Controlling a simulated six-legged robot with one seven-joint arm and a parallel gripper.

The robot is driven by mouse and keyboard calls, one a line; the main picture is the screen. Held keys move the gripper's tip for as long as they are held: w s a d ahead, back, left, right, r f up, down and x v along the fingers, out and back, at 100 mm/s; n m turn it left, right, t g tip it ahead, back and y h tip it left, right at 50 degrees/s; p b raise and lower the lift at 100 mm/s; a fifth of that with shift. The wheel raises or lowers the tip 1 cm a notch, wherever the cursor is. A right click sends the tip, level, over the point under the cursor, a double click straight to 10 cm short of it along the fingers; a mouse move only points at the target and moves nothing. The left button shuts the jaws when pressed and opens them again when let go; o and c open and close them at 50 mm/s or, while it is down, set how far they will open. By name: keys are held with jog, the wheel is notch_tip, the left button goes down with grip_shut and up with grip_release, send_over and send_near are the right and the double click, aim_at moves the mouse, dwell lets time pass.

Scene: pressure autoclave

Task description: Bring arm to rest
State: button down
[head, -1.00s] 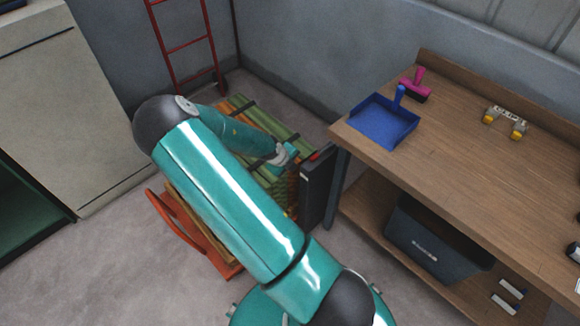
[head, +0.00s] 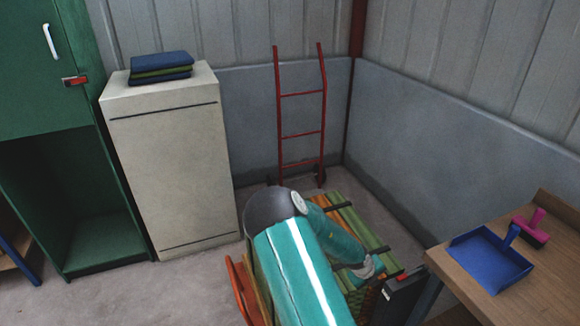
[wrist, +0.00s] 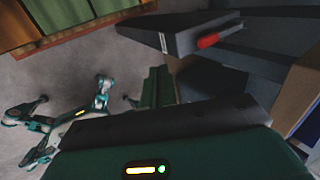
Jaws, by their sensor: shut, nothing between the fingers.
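My teal arm (head: 305,270) is folded at the bottom of the head view, its dark elbow raised and its forearm slanting down to the right. The forearm's end is close to a dark block with a red mark (head: 402,290); I cannot tell whether they touch. In the wrist view my gripper (wrist: 165,122) spans the bottom as a dark bar on a green housing with a lit indicator. It is shut with nothing held. Its fingertips are not distinct in the head view.
The wooden bench (head: 555,290) at right carries a blue dustpan (head: 488,262) and a pink-handled brush (head: 532,228). A red hand truck (head: 302,135), pale cabinet (head: 175,170) and green cupboard (head: 40,80) stand behind.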

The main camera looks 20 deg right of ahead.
jog(key=a+r+n+t+y, duration=0.3)
jog(key=a+r+n+y, duration=0.4)
jog(key=a+r+n, duration=1.25)
jog(key=s+a+r+n+t, duration=0.1)
jog(key=s+a+r+n, duration=0.3)
jog(key=s+r+n, duration=0.3)
jog(key=s+a+r+n+t+h, duration=0.1)
jog(key=s+a+r+n, duration=0.4)
jog(key=r, duration=0.9)
jog(key=s+n, duration=0.3)
jog(key=s, duration=0.2)
jog(key=shift+s, duration=0.3)
jog(key=shift+r, duration=0.1)
